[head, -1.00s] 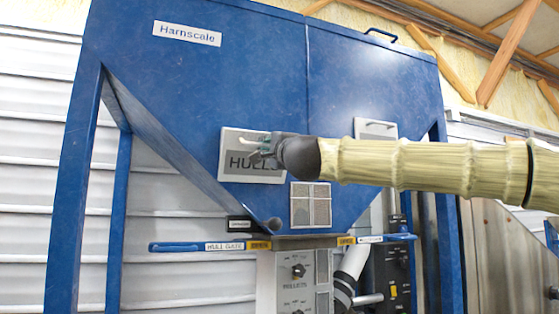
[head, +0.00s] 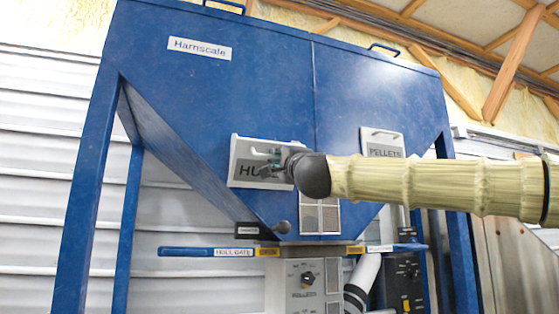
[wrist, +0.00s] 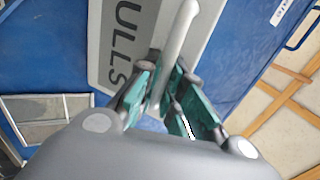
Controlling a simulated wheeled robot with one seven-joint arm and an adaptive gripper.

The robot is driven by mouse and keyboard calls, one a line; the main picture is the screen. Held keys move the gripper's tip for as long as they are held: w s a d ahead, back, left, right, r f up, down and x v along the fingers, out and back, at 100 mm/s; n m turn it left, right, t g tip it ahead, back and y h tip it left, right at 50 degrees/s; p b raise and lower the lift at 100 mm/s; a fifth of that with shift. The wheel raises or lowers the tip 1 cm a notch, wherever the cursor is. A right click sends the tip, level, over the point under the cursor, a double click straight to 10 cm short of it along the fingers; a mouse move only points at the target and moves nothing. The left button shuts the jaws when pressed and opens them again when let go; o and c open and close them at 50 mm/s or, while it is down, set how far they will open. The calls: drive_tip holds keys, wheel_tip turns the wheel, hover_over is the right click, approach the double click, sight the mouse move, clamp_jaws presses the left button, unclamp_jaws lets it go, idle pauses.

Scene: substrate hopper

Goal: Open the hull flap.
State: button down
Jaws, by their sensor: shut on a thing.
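The hull flap (head: 240,173) is a grey plate lettered HULLS on the front of the blue hopper, left of its centre seam. Its pale bar handle (head: 260,152) runs along its upper part. My gripper (head: 276,163) is at the handle and covers the right part of the flap. In the wrist view the handle (wrist: 182,35) passes between the teal finger pads of my gripper (wrist: 166,92), which is shut on it. A pale edge shows along the flap's left side; I cannot tell how far the flap stands off the hopper.
The pellets flap (head: 382,142) is to the right, above my forearm. A vented panel (head: 311,218) is below my gripper. The blue hull gate lever (head: 195,252) sticks out to the left below the hopper. Blue legs stand at both sides.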

idle(0.4)
drive_tip(key=c, duration=1.5)
unclamp_jaws()
drive_tip(key=shift+d, duration=0.1)
drive_tip(key=shift+s, duration=0.1)
drive_tip(key=v, duration=1.2)
drive_tip(key=shift+c, duration=0.3)
